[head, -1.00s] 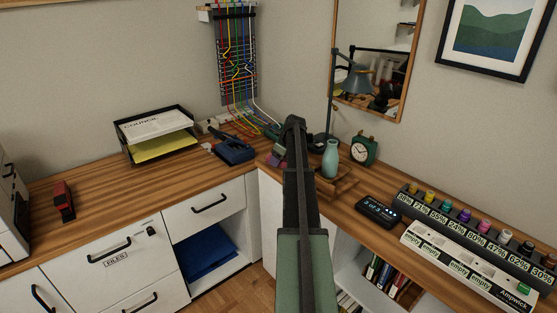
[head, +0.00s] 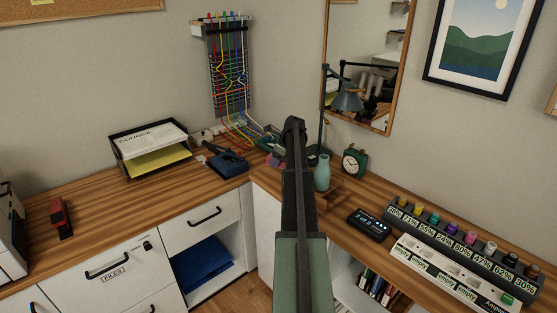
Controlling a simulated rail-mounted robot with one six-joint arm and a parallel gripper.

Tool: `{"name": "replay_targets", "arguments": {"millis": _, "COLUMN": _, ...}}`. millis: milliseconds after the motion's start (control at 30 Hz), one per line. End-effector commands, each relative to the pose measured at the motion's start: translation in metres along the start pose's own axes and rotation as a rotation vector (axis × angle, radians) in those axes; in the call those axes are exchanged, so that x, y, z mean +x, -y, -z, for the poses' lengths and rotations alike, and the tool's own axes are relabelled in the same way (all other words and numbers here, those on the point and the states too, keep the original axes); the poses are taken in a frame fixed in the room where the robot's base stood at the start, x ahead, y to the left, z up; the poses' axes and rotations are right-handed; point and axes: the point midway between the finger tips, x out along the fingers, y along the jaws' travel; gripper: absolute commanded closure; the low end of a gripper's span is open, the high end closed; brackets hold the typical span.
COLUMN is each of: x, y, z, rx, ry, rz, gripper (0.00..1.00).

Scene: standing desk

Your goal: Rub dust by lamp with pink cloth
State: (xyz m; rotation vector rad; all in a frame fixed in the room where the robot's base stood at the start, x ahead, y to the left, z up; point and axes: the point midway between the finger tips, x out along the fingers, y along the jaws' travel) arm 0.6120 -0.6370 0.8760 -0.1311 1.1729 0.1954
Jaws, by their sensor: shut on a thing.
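The lamp (head: 347,98) is dark grey-blue, with a jointed arm and upright post, at the back corner of the desk in front of the mirror. My gripper (head: 273,154) is low over the desk corner, left of the lamp post and mostly hidden behind my own arm. A small patch of the pink cloth (head: 272,162) shows at it, by the desk surface; I cannot tell whether the cloth touches the wood. My gripper is shut on the cloth, though its fingertips are not clear. I cannot make out the dust; my arm covers part of that area.
A pale green vase (head: 322,173) stands close right of my arm, with a green clock (head: 355,161) beyond it. A blue device (head: 227,164) and a paper tray (head: 150,148) are left. Cables hang from a wall panel (head: 229,75). The left desk (head: 120,208) has clear room.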

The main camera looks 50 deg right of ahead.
Motion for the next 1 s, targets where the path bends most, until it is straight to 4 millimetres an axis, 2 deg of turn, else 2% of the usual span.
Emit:
{"name": "replay_targets", "arguments": {"millis": 33, "x": -0.012, "y": 0.0, "z": -0.005, "rx": 0.0, "ry": 0.0, "rz": 0.0, "gripper": 0.6}}
{"name": "replay_targets", "arguments": {"millis": 67, "x": -0.013, "y": 0.0, "z": -0.006, "rx": 0.0, "ry": 0.0, "rz": 0.0, "gripper": 0.6}}
{"name": "replay_targets", "arguments": {"millis": 400, "x": -0.013, "y": 0.0, "z": -0.006, "rx": 0.0, "ry": 0.0, "rz": 0.0, "gripper": 0.6}}
{"name": "replay_targets", "arguments": {"millis": 667, "x": -0.041, "y": 0.0, "z": -0.017, "rx": 0.0, "ry": 0.0, "rz": 0.0, "gripper": 0.6}}
{"name": "replay_targets", "arguments": {"millis": 1000, "x": -0.039, "y": 0.0, "z": -0.016, "rx": 0.0, "ry": 0.0, "rz": 0.0, "gripper": 0.6}}
